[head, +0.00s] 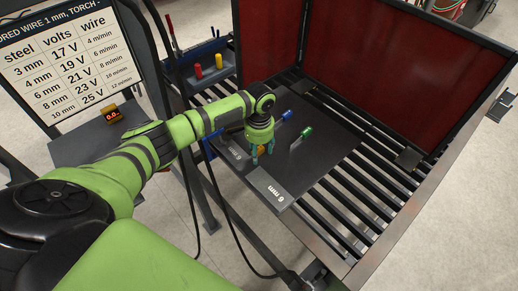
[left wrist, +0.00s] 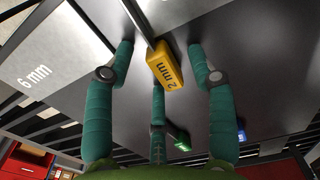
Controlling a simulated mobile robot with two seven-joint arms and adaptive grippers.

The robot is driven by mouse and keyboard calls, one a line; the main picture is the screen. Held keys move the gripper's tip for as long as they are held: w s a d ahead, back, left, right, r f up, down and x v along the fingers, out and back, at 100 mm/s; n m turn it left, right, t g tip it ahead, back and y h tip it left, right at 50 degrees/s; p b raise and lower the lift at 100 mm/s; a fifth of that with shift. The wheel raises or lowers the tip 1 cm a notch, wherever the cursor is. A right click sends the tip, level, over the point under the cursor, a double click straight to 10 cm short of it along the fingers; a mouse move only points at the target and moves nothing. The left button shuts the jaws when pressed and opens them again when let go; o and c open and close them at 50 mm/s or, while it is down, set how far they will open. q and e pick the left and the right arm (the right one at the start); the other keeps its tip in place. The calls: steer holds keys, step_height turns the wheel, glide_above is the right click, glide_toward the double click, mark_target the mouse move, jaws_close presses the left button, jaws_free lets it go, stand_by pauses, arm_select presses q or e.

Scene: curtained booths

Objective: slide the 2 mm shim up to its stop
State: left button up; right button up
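The 2 mm shim (left wrist: 166,66) has a yellow-orange block handle marked "2 mm". A thin pale strip (left wrist: 139,20) runs from it to the top edge of the left wrist view. My left gripper (head: 262,155) is low over the dark plate (head: 330,145). Its three teal fingers also show in the left wrist view (left wrist: 160,62), spread around the handle with visible gaps on both sides. In the head view the fingers mostly hide this shim. A green-handled shim (head: 306,132) and a blue-handled one (head: 287,115) stand farther right. My right gripper is out of view.
The plate, with a "6 mm" label (head: 272,188), lies on a slatted table (head: 335,215). Dark red panels (head: 400,60) stand behind. A blue tray (head: 205,72) with red and yellow items is at the back left. A settings board (head: 65,60) stands left.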

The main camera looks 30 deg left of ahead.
mark_target(259, 151)
arm_select(q)
step_height(259, 151, up, 12)
stand_by(0.6)
